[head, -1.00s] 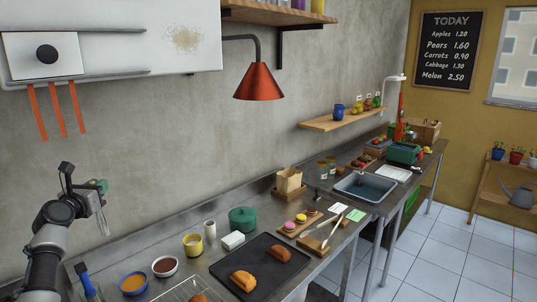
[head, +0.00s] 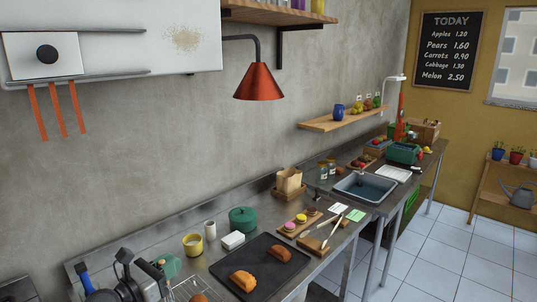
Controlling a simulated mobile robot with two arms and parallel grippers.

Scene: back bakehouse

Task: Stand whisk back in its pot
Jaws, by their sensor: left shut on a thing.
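My left gripper (head: 150,272) is low over the near left part of the steel counter (head: 219,250). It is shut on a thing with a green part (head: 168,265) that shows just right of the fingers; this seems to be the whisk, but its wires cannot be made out. A yellow pot (head: 193,245) with a pale inside and a slim white pot (head: 210,230) stand upright behind and to the right of the gripper, apart from it. I cannot tell which pot is the whisk's. My right gripper is not in view.
A dark tray (head: 262,249) with two loaves lies right of the gripper, with a wire rack (head: 185,287) at the near edge. A green lidded pot (head: 243,219) and a white block (head: 233,240) stand behind. A blue-handled tool (head: 82,275) is at the left.

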